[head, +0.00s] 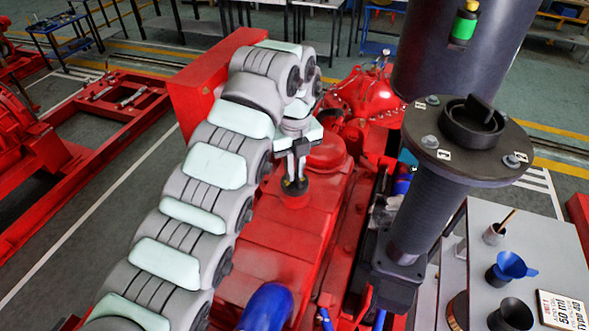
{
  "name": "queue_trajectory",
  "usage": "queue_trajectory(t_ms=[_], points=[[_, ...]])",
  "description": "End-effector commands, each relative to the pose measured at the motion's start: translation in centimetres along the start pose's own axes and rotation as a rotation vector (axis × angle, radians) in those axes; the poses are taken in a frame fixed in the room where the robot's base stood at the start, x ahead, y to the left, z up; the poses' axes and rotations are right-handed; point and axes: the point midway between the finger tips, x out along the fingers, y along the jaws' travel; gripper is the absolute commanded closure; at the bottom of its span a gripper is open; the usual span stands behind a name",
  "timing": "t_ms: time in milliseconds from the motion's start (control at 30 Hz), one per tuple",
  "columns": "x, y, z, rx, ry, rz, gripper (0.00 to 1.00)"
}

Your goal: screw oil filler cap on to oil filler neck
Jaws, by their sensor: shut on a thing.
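My gripper (296,174) points down over the red engine's top cover, near the middle of the head view. Its fingers are shut on the oil filler cap (294,187), a small dark round piece. The cap sits right at the top of the oil filler neck (295,202), a short red stub on the engine cover. From this angle I cannot tell whether the cap touches the neck or is threaded on it. The fingers hide part of the cap, and the cap hides the neck's opening.
A black flanged column (428,205) stands right of the engine. A grey side table (520,240) at the right holds a blue funnel (510,267), dark cups and a label card (563,310). A red rounded housing (327,150) rises close behind my gripper.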

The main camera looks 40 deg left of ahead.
Motion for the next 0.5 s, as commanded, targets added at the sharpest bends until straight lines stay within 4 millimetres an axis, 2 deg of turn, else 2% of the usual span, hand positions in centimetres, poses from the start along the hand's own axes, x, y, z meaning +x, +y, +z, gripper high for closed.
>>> queue_trajectory(t_ms=[467, 500], points=[[0.26, -0.01, -0.01, 0.000, 0.000, 0.000, 1.00], [0.26, -0.01, -0.01, 0.000, 0.000, 0.000, 0.87]])
